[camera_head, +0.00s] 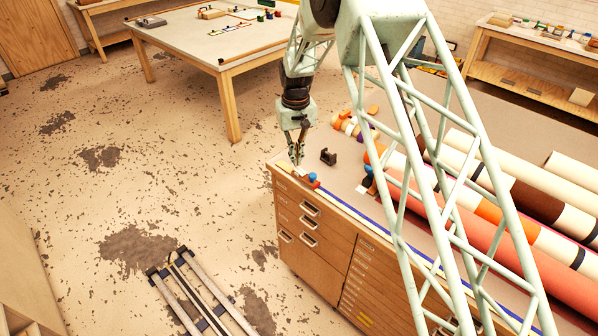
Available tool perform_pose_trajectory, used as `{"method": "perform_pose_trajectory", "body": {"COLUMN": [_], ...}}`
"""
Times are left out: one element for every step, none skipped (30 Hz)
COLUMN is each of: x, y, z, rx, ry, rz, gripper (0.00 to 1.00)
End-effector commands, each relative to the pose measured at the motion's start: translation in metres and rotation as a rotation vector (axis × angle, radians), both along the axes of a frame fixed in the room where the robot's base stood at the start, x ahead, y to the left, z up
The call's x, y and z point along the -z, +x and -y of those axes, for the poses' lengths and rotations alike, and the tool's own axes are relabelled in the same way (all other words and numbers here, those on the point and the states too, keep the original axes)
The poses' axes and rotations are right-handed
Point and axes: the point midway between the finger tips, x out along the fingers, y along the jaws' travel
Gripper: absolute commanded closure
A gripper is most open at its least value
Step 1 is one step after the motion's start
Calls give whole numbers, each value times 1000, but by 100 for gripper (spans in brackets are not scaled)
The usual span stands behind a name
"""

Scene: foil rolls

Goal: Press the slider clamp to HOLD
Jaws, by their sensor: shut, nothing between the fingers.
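A small red part with a blue knob (313,178) sits at the near left corner of the drawer cabinet's top, at the end of a long blue strip (375,219). It looks like the slider clamp, but any HOLD marking is too small to read. My gripper (297,161) points down just left of and behind the blue knob, over a small pale piece at the cabinet's edge. Its fingers are shut and empty. Whether the fingertips touch the pale piece cannot be told from this view.
A dark bracket (328,157) stands on the cabinet top right of my gripper. Several large rolls (480,215) lie to the right, partly behind my lattice arm. A worktable (205,45) stands behind. Metal rails (190,290) lie on the floor at lower left.

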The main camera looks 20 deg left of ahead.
Motion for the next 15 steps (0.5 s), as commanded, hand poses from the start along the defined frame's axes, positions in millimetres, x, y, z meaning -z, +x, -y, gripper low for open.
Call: {"method": "perform_pose_trajectory", "body": {"x": [0, 1, 1, 1, 2, 2, 2, 2, 3, 3, 3, 4, 4, 4, 5], "y": [0, 0, 0, 0, 0, 0, 0, 0, 0, 0, 0, 0, 0, 0, 0], "z": [0, 0, 0, 0, 0, 0, 0, 0, 0, 0, 0, 0, 0, 0, 0], "rx": [0, 0, 0, 0, 0, 0, 0, 0, 0, 0, 0, 0, 0, 0, 0], "ry": [0, 0, 0, 0, 0, 0, 0, 0, 0, 0, 0, 0, 0, 0, 0], "rz": [0, 0, 0, 0, 0, 0, 0, 0, 0, 0, 0, 0, 0, 0, 0], "gripper": [100, 100, 100, 100, 100, 100, 100, 100, 100, 100, 100, 100, 100, 100, 100]}}
